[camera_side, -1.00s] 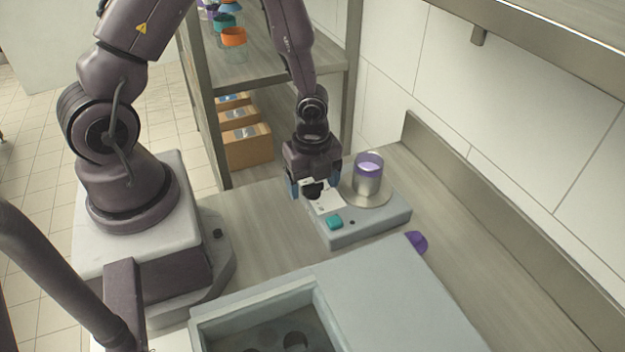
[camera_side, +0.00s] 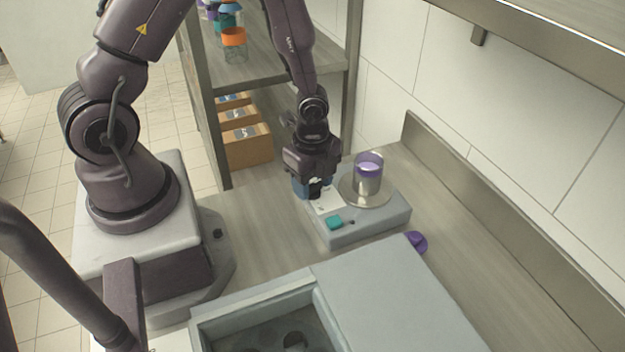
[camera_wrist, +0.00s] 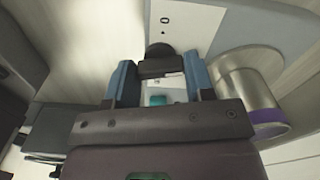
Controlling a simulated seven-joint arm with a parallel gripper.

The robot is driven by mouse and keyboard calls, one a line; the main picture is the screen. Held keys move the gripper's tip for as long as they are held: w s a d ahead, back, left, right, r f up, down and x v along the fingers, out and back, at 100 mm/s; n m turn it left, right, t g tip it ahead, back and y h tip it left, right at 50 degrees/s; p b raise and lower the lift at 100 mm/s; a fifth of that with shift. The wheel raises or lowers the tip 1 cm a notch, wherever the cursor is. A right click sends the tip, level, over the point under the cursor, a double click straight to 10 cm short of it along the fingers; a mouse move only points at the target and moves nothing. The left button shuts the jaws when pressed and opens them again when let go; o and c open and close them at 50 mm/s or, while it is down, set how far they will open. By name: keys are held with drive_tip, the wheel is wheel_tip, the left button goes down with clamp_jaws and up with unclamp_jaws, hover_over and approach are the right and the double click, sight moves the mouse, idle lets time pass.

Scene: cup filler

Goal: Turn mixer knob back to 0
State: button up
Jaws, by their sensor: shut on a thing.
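The mixer (camera_side: 370,228) is a grey box on the counter with a round plate, a white label panel and a teal button (camera_side: 334,222). My gripper (camera_side: 316,190) is over the label panel, pointing down. In the wrist view its blue fingers (camera_wrist: 161,80) are on either side of the black mixer knob (camera_wrist: 160,60), shut on it. A "0" mark (camera_wrist: 165,19) shows on the white panel above the knob. The knob's pointer direction is unclear. A metal cup (camera_side: 367,184) with a purple band stands upright on the round plate, close to my gripper.
A purple cap-like thing (camera_side: 417,242) lies on the counter beside the mixer. A grey box (camera_side: 395,295) with an open recess stands in front. A shelf with jars (camera_side: 233,45) and cardboard boxes (camera_side: 246,146) is behind. A wall is at the right.

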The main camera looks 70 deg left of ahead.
sight(313, 184)
drive_tip(key=n, duration=1.1)
drive_tip(key=shift+n, duration=1.8)
drive_tip(key=o, duration=0.9)
drive_tip(key=shift+r, duration=0.1)
wheel_tip(313, 184, up, 13)
drive_tip(key=shift+f, duration=0.1)
